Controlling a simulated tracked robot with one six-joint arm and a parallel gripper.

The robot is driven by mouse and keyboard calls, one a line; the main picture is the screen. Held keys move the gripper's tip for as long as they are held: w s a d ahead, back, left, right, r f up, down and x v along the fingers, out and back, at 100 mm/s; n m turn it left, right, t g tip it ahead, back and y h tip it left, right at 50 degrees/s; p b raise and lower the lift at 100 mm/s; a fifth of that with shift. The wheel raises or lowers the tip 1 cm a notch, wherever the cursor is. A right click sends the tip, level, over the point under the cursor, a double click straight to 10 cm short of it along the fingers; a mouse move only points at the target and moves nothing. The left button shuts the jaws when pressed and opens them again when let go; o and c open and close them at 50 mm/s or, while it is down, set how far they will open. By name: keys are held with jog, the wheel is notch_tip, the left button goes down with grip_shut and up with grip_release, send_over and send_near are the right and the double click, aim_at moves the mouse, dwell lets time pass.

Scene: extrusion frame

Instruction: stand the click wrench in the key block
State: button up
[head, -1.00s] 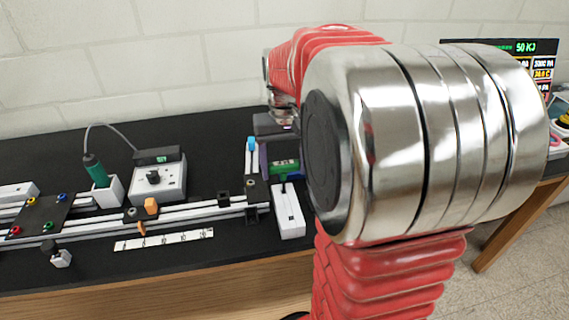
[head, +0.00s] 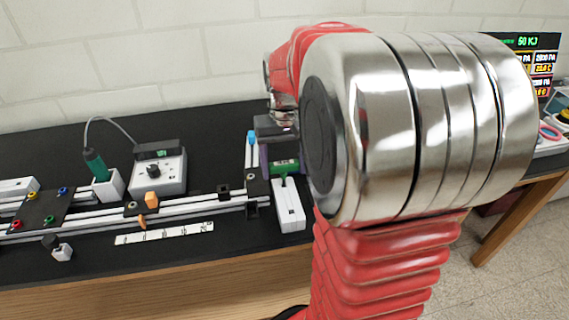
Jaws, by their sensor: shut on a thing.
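My gripper (head: 281,160) hangs down beside my large steel wrist joint, which hides its right side. It is shut on the click wrench (head: 286,167), a green T-shaped handle of which only part shows. The wrench's short stem points down at the back end of a long white block (head: 291,212), which I take to be the key block. I cannot tell whether the stem is in the block, touching it or just above it.
An aluminium extrusion frame (head: 190,208) runs along the black bench to the left. A grey control box (head: 158,176) and a white holder (head: 108,186) with a green-handled tool (head: 95,164) stand behind it. A white scale strip (head: 165,234) lies in front. A screen (head: 535,65) stands right.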

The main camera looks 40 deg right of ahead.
jog(key=o, duration=1.4)
jog(key=shift+c, duration=0.2)
notch_tip(320, 180, up, 14)
jog(key=shift+f, duration=0.2)
jog(key=shift+s, duration=0.1)
